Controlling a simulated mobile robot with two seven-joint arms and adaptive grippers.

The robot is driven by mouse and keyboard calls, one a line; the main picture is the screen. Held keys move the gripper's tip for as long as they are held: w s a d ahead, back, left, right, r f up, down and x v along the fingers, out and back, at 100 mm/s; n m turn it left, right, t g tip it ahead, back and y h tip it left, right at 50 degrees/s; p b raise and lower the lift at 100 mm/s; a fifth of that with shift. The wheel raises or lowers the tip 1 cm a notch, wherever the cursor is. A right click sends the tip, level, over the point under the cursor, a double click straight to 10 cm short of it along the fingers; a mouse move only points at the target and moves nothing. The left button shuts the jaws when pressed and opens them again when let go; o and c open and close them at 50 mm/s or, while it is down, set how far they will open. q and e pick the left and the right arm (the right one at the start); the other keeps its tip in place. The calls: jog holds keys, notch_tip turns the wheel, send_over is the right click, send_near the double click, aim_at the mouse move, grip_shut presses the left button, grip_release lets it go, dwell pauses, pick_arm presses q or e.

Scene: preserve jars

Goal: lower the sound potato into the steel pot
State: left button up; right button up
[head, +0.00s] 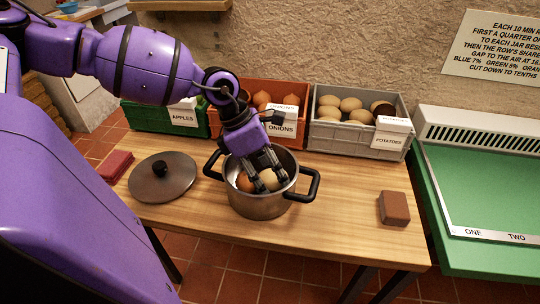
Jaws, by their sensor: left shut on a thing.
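The steel pot (262,206) stands open on the wooden table, with black handles on both sides. My left gripper (264,179) reaches down into its mouth from above. Its dark fingers are shut on a pale tan potato (270,180), which is inside the rim. An orange-brown onion (244,182) is in the pot to the left of the potato. The fingers partly hide the potato, and I cannot tell whether it touches the pot's bottom. My right gripper is not in view.
The pot's lid (163,180) lies to the left. Behind stand a green apples crate (163,125), an orange onions crate (290,131) and a grey potatoes crate (345,137) holding several potatoes, one dark. A brown block (394,208) lies right; the table between it and the pot is clear.

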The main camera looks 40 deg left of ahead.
pick_arm(q)
jog(key=shift+f, duration=0.4)
dwell(0.3)
jog(key=o, duration=1.4)
jog(key=shift+c, duration=0.2)
jog(key=v, duration=1.2)
